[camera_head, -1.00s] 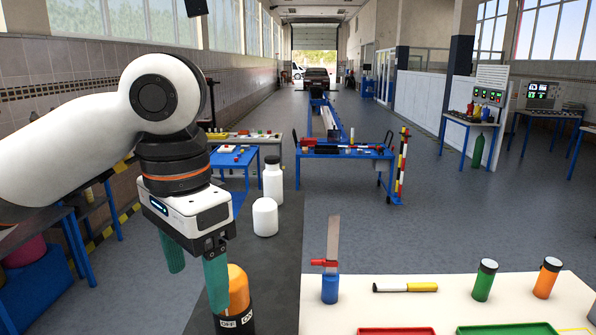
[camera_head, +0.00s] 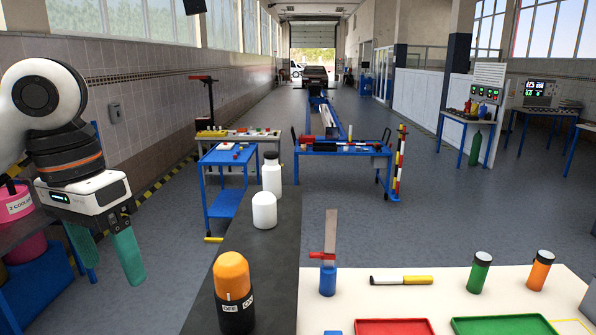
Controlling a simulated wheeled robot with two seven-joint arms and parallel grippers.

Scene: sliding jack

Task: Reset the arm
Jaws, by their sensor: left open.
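My left gripper (camera_head: 112,262) is at the left of the head view, hanging down with its two green fingers apart and nothing between them. It is over the floor, left of the dark narrow bench (camera_head: 272,275) and clear of it. The black and orange cylinder (camera_head: 233,290), marked OFF and ON, stands upright on that bench, to the right of the gripper and apart from it. My right gripper is not in view.
Two white bottles (camera_head: 264,211) stand farther back on the dark bench. A cream table (camera_head: 450,300) at the front right holds a blue-based tool (camera_head: 328,278), a yellow-handled tool (camera_head: 401,280), green and orange cylinders and trays. A side table with pink containers (camera_head: 15,203) is at far left.

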